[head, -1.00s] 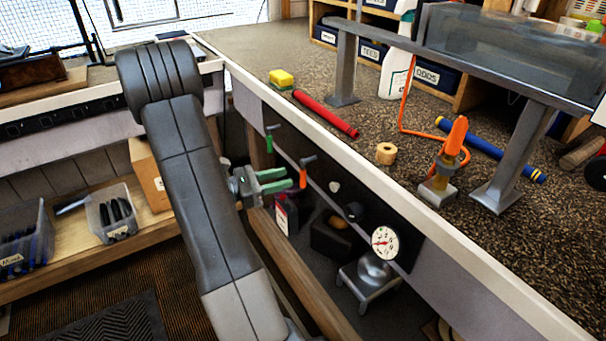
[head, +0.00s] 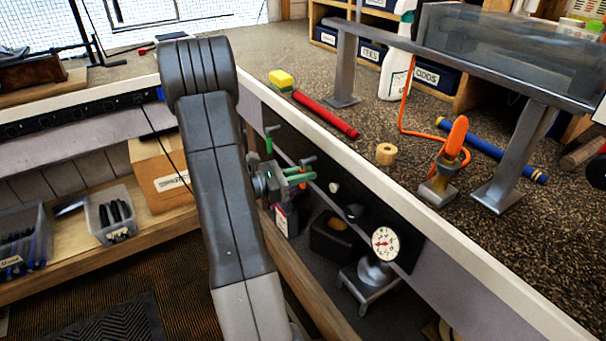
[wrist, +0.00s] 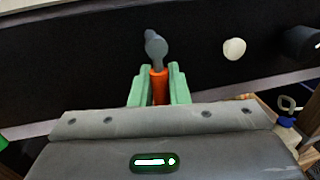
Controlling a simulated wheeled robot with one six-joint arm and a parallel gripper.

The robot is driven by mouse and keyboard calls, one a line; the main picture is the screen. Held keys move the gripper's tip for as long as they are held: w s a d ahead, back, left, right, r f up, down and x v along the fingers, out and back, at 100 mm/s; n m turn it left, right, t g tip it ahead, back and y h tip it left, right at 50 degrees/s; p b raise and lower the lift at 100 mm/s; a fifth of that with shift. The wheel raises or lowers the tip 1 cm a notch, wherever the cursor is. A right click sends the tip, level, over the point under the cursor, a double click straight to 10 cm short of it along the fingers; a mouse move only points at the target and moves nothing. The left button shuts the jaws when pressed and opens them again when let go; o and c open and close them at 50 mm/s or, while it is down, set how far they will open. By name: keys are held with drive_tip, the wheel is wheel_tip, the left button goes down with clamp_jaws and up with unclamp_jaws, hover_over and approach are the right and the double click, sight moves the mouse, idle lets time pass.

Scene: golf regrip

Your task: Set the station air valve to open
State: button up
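The orange-handled valve lever is on the dark panel under the bench edge. Its grey hub (wrist: 156,47) is at the top in the wrist view, and its orange grip (wrist: 159,86) hangs down from it. In the head view only the grey hub (head: 308,160) shows clearly. My gripper (head: 300,175) is at this lever, its green fingers on either side of the orange grip; it also shows in the wrist view (wrist: 159,92). The fingers look very close to the grip, but I cannot tell whether they press on it. No valve label is readable.
A green-handled lever (head: 269,143) is just left on the panel. A pale knob (wrist: 234,48), a dark knob (head: 354,211) and a white dial gauge (head: 385,243) are to the right. The bench edge (head: 400,195) runs above. An orange-handled tool (head: 450,150) stands on the bench.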

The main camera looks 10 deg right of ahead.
clamp_jaws()
drive_tip(key=shift+w+m+b, duration=0.1)
drive_tip(key=shift+m+b, duration=0.2)
drive_tip(key=w+r+m+t+y+b, duration=0.1)
drive_tip(key=m+b, duration=0.4)
drive_tip(key=b, duration=0.1)
drive_tip(key=w+a+r+m+y+b, duration=0.1)
drive_tip(key=m+b, duration=0.4)
drive_tip(key=b, duration=0.1)
drive_tip(key=w+r+m+t+y+b, duration=0.1)
drive_tip(key=m+b, duration=0.4)
drive_tip(key=b, duration=0.2)
drive_tip(key=shift+w+a+r+t, duration=0.15)
drive_tip(key=shift+r+t, duration=0.1)
drive_tip(key=shift+t, duration=0.05)
drive_tip(key=shift+r, duration=0.1)
